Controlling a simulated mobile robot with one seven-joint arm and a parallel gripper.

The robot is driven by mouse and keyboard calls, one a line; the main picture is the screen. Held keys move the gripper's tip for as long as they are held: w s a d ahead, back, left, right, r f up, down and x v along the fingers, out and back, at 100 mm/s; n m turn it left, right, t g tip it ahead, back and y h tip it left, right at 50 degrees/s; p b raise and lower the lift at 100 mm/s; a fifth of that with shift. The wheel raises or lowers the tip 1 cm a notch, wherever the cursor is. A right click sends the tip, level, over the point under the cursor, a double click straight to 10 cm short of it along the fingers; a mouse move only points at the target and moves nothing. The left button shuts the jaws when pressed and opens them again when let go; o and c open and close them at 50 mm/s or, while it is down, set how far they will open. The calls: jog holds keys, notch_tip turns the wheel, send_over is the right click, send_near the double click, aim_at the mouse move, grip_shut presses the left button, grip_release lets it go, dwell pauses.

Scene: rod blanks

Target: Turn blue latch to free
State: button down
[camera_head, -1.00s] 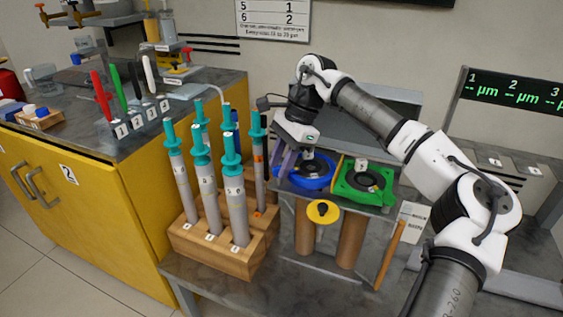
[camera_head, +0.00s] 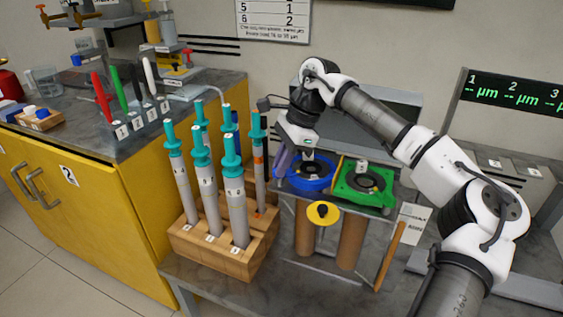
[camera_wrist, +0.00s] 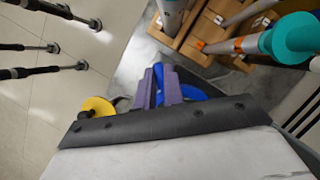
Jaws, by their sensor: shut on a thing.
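A blue ring-shaped fixture (camera_head: 311,174) sits at the left of the bench-top stand, around a dark round opening. My gripper (camera_head: 280,163) reaches down at its left edge, with purple fingers. In the wrist view the fingers (camera_wrist: 168,88) are close together, with blue material (camera_wrist: 191,93) of the latch between and beside them. My gripper is shut on the blue latch. The latch's handle is mostly hidden by the fingers.
A green fixture (camera_head: 362,184) stands right of the blue one. A wooden rack (camera_head: 224,244) with several teal-capped rods stands close at the left. A wooden-handled tool (camera_head: 391,256) leans at the right.

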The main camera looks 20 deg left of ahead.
jog(key=m+t, duration=0.1)
jog(key=m, duration=0.3)
jog(key=shift+s+d+y, duration=0.1)
jog(key=shift+d+y, duration=0.05)
jog(key=shift+y, duration=0.25)
jog(key=shift+s+m+t+b, duration=0.1)
jog(key=shift+m+t+b, duration=0.8)
jog(key=shift+m, duration=1.2)
jog(key=c, duration=1.5)
grip_release()
jog(key=shift+r, duration=0.15)
jog(key=p+v, duration=0.2)
jog(key=v, duration=1.1)
jog(key=shift+s+d+r, duration=0.15)
jog(key=shift+d+r, duration=0.05)
jog(key=shift+d, duration=0.05)
